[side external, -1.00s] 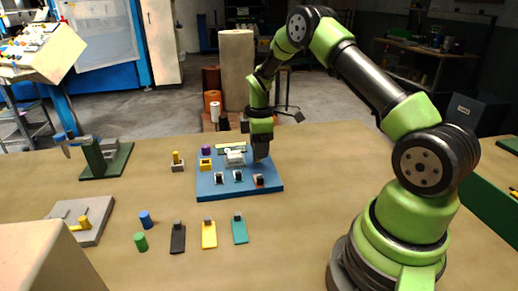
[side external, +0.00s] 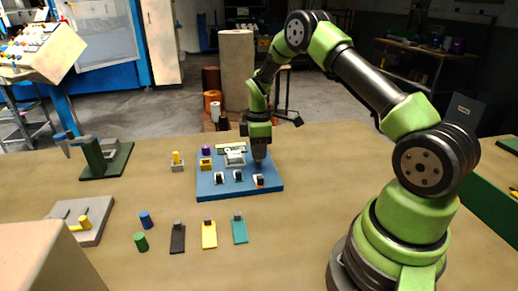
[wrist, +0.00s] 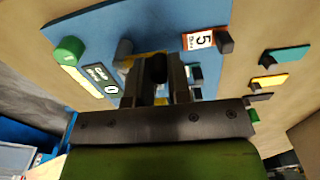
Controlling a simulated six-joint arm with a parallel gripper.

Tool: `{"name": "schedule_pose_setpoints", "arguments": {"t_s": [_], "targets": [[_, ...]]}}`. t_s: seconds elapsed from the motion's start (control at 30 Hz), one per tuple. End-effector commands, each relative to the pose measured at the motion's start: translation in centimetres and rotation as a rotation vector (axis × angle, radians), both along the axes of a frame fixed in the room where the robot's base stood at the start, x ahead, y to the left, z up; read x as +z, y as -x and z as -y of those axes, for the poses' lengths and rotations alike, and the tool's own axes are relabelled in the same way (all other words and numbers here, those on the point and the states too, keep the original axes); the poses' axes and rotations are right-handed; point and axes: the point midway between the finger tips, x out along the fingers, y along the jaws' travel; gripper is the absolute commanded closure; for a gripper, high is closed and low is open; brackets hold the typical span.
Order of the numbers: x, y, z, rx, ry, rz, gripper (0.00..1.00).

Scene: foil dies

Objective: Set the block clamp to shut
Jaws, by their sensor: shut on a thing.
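My gripper (side external: 259,160) points down at the back right part of the blue board (side external: 270,185). In the wrist view my gripper (wrist: 160,72) has its dark fingers close together around a small dark part, mostly hidden by them. A white fixture (side external: 235,157) stands on the board just left of my gripper in the side view. I cannot tell for sure which fixture is the block clamp, nor its setting. A grey round part (wrist: 123,50) and a bit of yellow show beside and behind the fingers in the wrist view.
The board also carries a purple knob (side external: 206,150), a yellow block (side external: 205,164) and several small switches. A green stand with a lever (side external: 95,157) and a grey plate (side external: 85,234) stand left. Black (side external: 178,239), yellow (side external: 209,235) and teal (side external: 240,230) tags lie in front.

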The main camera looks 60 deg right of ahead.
Motion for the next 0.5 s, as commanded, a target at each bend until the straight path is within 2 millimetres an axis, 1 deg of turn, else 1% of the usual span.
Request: {"name": "schedule_pose_setpoints", "arguments": {"t_s": [0.27,0.5], "targets": [[0.0,-0.7,-0.5,-0.182,-0.001,0.002,1.0],[0.0,-1.6,-1.0,-0.408,-0.001,0.002,1.0]]}}
